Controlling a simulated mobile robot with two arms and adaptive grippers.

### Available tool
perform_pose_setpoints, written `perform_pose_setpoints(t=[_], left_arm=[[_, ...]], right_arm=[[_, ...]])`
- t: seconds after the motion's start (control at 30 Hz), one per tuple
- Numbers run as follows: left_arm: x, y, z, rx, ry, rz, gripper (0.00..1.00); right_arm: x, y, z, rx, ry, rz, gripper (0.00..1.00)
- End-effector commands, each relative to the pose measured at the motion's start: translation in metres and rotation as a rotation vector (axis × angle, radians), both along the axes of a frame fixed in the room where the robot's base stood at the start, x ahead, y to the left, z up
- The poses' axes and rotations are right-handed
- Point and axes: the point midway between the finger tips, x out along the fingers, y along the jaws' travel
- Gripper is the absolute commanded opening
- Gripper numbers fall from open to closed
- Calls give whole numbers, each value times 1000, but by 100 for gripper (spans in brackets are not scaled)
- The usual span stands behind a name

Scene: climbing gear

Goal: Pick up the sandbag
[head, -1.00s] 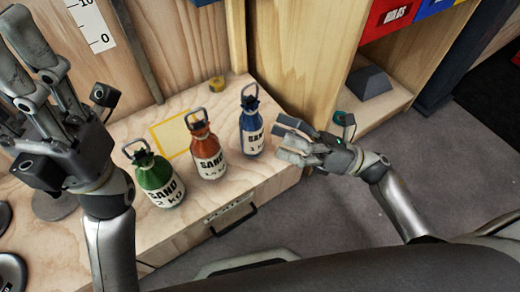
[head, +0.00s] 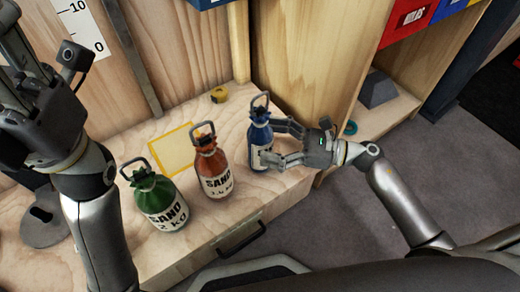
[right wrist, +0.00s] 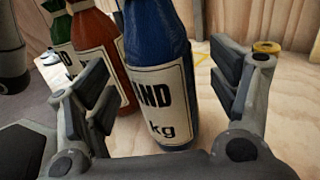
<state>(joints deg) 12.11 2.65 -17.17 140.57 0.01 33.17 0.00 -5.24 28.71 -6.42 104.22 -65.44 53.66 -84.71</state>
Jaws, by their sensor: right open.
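Three bottle-shaped sandbags with top loops stand upright on the wooden bench: a green one marked 2 kg (head: 159,203), an orange one (head: 213,170) and a blue one (head: 260,140). My right gripper (head: 272,143) is open at the blue sandbag, with its fingers reaching to either side of it from the right. In the right wrist view the blue sandbag (right wrist: 157,75) stands between the spread fingers (right wrist: 165,100), with a gap visible on its right side. My left gripper (head: 25,60) is raised at the far left, its fingertips cut off by the frame edge.
A yellow-outlined square (head: 172,150) lies on the bench behind the sandbags. A wooden shelf unit with coloured bins (head: 405,18) stands at the right. The orange sandbag is close to the blue one's left.

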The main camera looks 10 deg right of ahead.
Motion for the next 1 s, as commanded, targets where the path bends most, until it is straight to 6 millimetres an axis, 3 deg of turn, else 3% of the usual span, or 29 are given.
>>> perform_pose_setpoints(t=[0.2, 0.47, 1.0], left_arm=[[-6, -1, 3, 2, -33, 2, 40], [-6, -1, 4, 2, -33, 2, 40], [-6, -1, 4, 2, -33, 1, 40]], right_arm=[[12, 24, -3, 2, -1, 0, 81], [13, 27, -2, 1, 1, 0, 81], [13, 27, -2, 2, 1, 0, 14]])
